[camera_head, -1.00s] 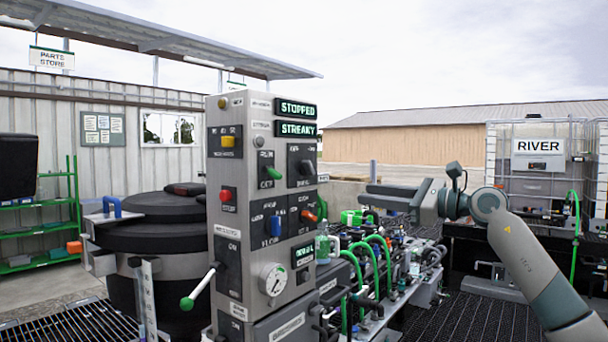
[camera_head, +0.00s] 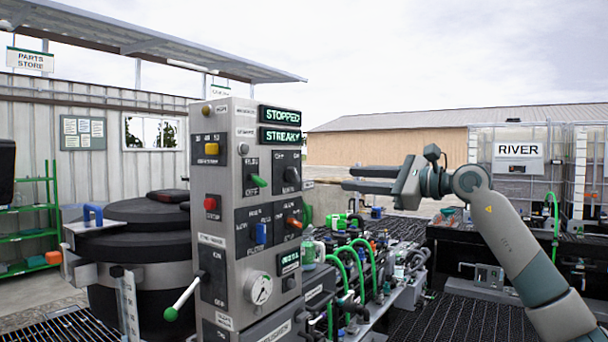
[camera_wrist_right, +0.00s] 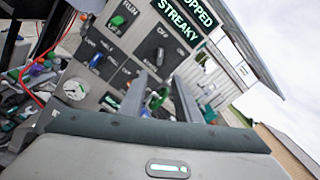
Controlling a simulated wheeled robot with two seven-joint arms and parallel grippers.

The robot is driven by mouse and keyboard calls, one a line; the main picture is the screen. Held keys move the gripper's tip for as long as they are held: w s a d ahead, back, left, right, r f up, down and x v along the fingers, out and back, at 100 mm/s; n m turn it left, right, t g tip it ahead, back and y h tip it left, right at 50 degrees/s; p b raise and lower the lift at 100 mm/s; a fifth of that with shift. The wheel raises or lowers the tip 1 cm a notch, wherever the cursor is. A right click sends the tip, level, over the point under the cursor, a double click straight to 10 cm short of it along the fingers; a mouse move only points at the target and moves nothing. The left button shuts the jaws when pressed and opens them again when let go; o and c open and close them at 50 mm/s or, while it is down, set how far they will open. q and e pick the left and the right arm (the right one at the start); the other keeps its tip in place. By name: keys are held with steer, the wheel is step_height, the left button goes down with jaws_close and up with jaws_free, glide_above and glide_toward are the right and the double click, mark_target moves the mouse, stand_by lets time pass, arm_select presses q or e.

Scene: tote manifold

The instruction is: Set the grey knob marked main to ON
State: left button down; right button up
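The dark grey knob (camera_head: 291,174) sits on a black plate at the upper right of the control panel's front, below the STOPPED and STREAKY displays. In the right wrist view the knob (camera_wrist_right: 160,56) shows beside a label reading OFF; its exact pointing is hard to tell. My right gripper (camera_head: 348,179) is to the right of the panel in the head view, about level with the knob. Its two fingers are apart with nothing between them, and a gap shows between it and the panel. In the right wrist view the fingers (camera_wrist_right: 160,95) point toward the panel. My left gripper is not in view.
A green switch (camera_head: 259,181), a blue switch (camera_head: 261,233), an orange switch (camera_head: 294,222) and a red button (camera_head: 210,204) sit near the knob. A gauge (camera_head: 259,287) is lower down. Green hoses (camera_head: 356,262) and fittings fill the bench beneath my right arm.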

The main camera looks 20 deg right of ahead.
mark_target(298, 176)
steer(key=p+x, duration=0.6)
steer(key=x, duration=0.8)
steer(key=shift+r, duration=0.15)
steer(key=shift+w+a+p, duration=0.35)
steer(key=shift+w+a, duration=0.05)
steer(key=shift+w, duration=0.1)
jaws_close()
